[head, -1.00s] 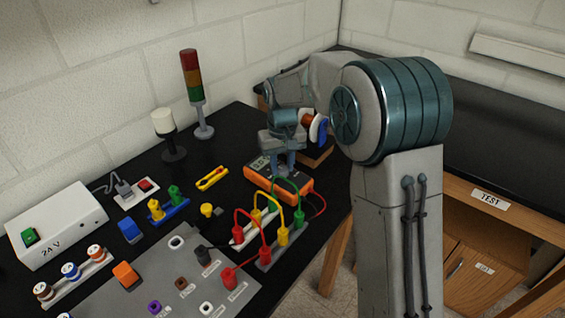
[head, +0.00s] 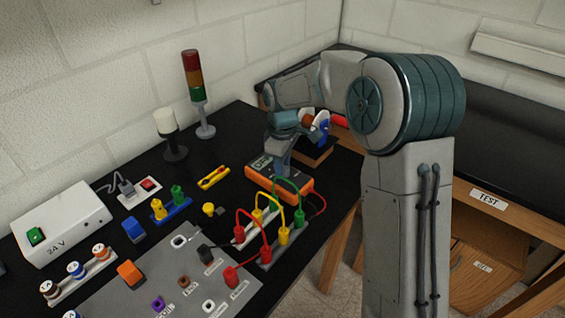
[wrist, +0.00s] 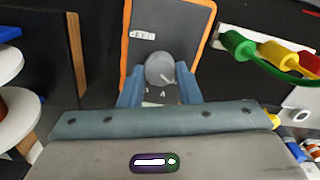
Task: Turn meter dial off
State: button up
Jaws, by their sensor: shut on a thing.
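The orange-edged meter (head: 303,190) lies on the black bench, with my gripper (head: 281,170) right above it. The round grey dial (wrist: 158,66) has a pale pointer line running toward the lower right. My gripper (wrist: 160,73) has one blue-grey finger on each side of the dial and is shut on it. The lower part of the dial face and its markings are partly hidden by the gripper. In the head view the dial is hidden behind the fingers.
Red, yellow and green leads (head: 274,184) arch over terminal blocks just in front of the meter. Wire spools (head: 320,128) stand close behind the gripper. A signal tower (head: 196,85) and a white lamp (head: 168,125) stand at the wall. A yellow tool (head: 214,177) lies left of the meter.

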jog(key=shift+n, duration=0.6)
jog(key=o, duration=1)
notch_tip(320, 180, up, 14)
jog(key=shift+f, duration=0.1)
jog(key=shift+s, duration=0.1)
